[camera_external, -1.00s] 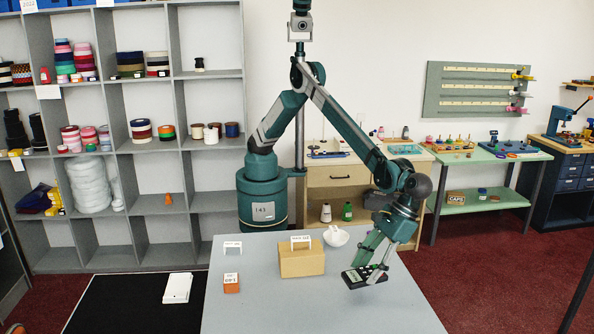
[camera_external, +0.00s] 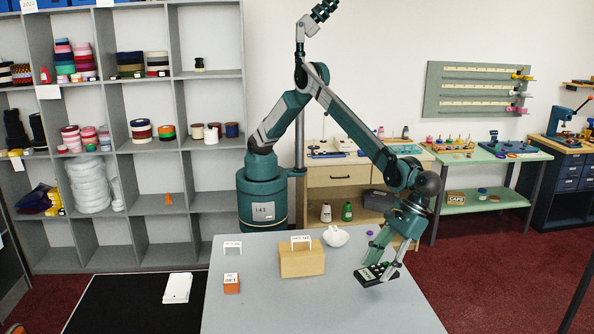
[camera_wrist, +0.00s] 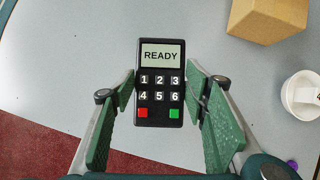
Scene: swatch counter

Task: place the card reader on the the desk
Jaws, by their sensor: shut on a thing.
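The card reader (camera_external: 368,276) is a black handset with a pale READY screen, number keys, and a red and a green key. My gripper (camera_external: 380,268) is shut on it, near the right edge of the grey desk (camera_external: 300,308). In the wrist view the card reader (camera_wrist: 160,105) sits between the two green fingers of my gripper (camera_wrist: 160,88), one on each long side. The desk (camera_wrist: 85,60) shows behind it. The reader looks tilted in the outside view; whether it touches the desktop, I cannot tell.
A tan box (camera_external: 302,264) stands left of the reader, with a white bowl (camera_external: 336,236) behind. A small orange box (camera_external: 231,285) and a white sign (camera_external: 232,247) are further left. The desk's front middle is clear. A white box (camera_external: 177,288) lies on a black surface.

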